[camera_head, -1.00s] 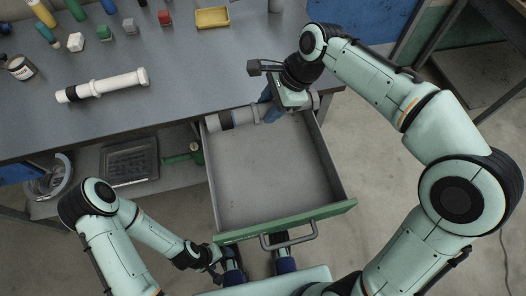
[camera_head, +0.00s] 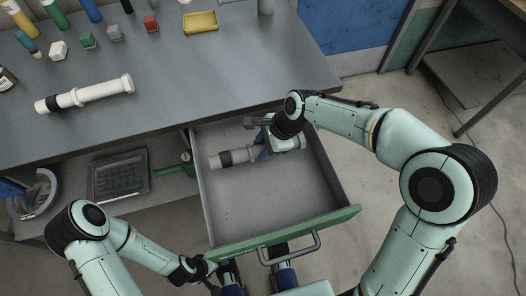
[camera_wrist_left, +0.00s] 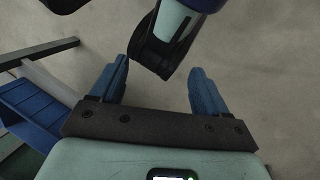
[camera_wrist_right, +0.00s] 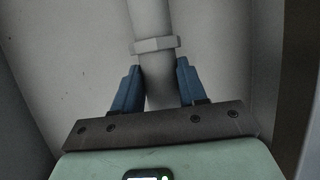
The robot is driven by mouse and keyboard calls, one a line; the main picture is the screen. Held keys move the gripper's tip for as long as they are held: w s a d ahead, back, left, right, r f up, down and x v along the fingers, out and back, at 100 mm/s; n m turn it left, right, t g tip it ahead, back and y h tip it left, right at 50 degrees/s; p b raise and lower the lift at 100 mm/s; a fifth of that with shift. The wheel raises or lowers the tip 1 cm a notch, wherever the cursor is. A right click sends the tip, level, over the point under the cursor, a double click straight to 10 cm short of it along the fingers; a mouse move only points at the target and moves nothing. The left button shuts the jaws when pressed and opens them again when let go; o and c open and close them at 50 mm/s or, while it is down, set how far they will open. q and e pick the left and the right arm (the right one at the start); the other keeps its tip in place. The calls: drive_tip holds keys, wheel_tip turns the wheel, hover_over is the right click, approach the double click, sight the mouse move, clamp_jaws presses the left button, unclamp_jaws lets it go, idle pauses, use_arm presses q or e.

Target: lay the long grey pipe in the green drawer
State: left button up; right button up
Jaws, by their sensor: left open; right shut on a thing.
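The long grey pipe (camera_head: 232,157), with a dark band and raised collars, lies crosswise within the green drawer's outline, near its back. The green-fronted drawer (camera_head: 330,218) is pulled open, with a grey interior. My right gripper (camera_head: 264,150) is shut on the pipe toward its right end. The right wrist view shows the pipe (camera_wrist_right: 153,20) between both blue fingers, a collar just beyond their tips. I cannot tell whether the pipe touches the drawer floor. My left gripper (camera_wrist_left: 158,72) is open and empty in the left wrist view, away from the pipe.
A white pipe (camera_head: 98,91) lies on the grey workbench (camera_head: 200,80) above the drawer. Small blocks, bottles and a yellow tray (camera_head: 201,21) stand farther back. A dark tray (camera_head: 120,174) is on the lower shelf. The drawer's front half is clear.

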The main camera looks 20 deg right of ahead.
use_arm(q)
drive_tip(key=shift+w+a+f, duration=0.3)
drive_tip(key=shift+w+f, duration=0.25)
drive_tip(key=shift+w, duration=0.1)
use_arm(e)
drive_tip(key=shift+f, duration=1.4)
drive_tip(key=shift+f, duration=0.15)
drive_tip(key=o, duration=1.2)
drive_tip(key=shift+c, duration=0.2)
use_arm(q)
drive_tip(key=shift+t, duration=0.3)
use_arm(e)
drive_tip(key=p+v, duration=0.2)
drive_tip(key=v, duration=0.9)
drive_tip(key=shift+r+p, duration=0.3)
use_arm(q)
drive_tip(key=shift+g, duration=0.6)
drive_tip(key=s+r, duration=0.1)
drive_tip(key=s+d+r, duration=0.1)
drive_tip(key=s+r, duration=0.1)
drive_tip(key=shift+s+d+r, duration=0.1)
drive_tip(key=shift+s+r, duration=0.05)
drive_tip(key=shift+r, duration=0.1)
use_arm(e)
drive_tip(key=shift+d+r, duration=0.15)
drive_tip(key=shift+r, duration=0.2)
